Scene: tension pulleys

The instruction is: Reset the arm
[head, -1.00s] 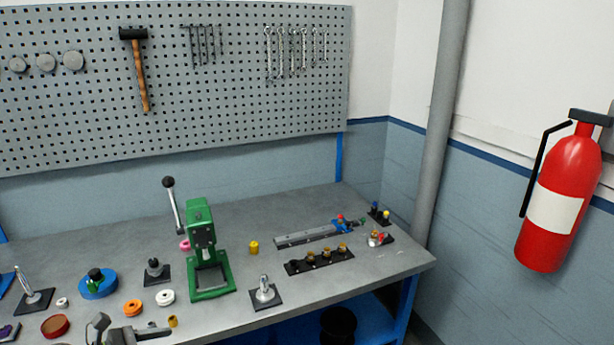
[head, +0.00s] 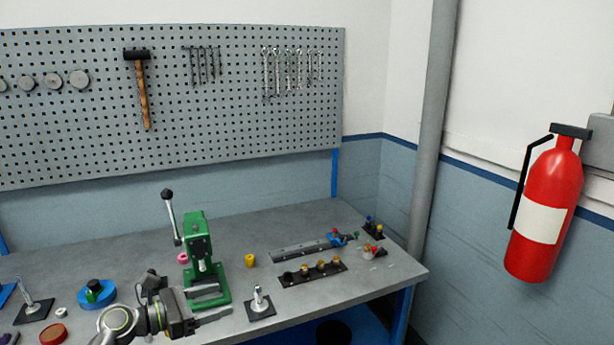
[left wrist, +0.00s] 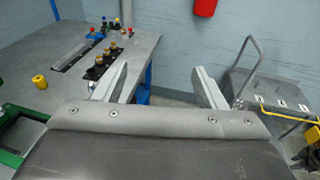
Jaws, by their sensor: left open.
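My left arm (head: 150,318) reaches in from the bottom left of the head view, over the front of the workbench. My left gripper (head: 224,302) is open, with its two fingers apart and pointing right, in front of the green press. In the left wrist view the gripper (left wrist: 163,82) shows nothing between its fingers. It hides part of the bench front and the foot of the press. My right arm and gripper are not in view.
The green lever press (head: 199,255) stands just behind my left gripper. A small stand (head: 260,302) with an upright pin is close to its right. A yellow pulley (head: 250,260), a black holder (head: 312,275) and a metal rail (head: 300,250) lie further right. A grey cart (left wrist: 275,95) stands beyond the bench.

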